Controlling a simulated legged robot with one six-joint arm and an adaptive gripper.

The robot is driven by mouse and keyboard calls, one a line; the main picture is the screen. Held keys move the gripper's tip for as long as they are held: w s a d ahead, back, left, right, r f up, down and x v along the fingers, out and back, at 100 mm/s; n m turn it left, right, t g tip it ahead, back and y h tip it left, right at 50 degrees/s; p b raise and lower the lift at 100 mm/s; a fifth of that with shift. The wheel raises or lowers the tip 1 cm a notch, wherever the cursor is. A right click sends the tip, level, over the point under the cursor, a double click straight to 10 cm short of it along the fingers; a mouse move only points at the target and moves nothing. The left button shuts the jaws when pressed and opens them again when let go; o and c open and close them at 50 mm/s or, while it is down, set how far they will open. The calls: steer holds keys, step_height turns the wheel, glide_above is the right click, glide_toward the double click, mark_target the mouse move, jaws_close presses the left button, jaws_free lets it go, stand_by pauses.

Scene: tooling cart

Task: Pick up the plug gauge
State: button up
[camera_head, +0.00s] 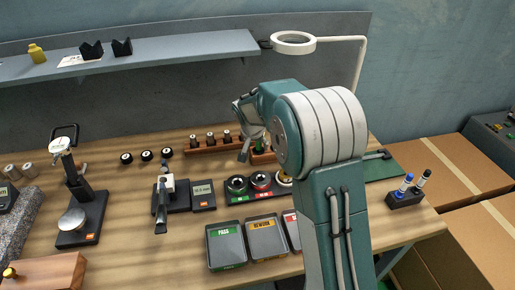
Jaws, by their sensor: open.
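Several small dark cylinders with light tops, which look like plug gauges (211,138), stand upright in a long wooden rack (190,149) at the back middle of the bench. I cannot tell which one the task means. My gripper (243,128) is open above the right part of this rack, its fingers pointing left and down. A small green-and-dark piece shows close by the fingers; I cannot tell whether it is touched. My arm hides the rack's right end and anything behind it.
Labelled trays (226,246) lie at the front. A dial stand (77,215) and a micrometer (162,195) stand left. A shelf (170,55) and ring lamp (293,38) overhang the back. A pen holder (405,197) is right.

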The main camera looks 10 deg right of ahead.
steer(key=shift+w+d+f, duration=0.15)
steer(key=shift+d+f, duration=0.15)
steer(key=shift+f, duration=0.15)
steer(key=shift+c, duration=0.4)
jaws_close()
steer(key=shift+a, duration=0.1)
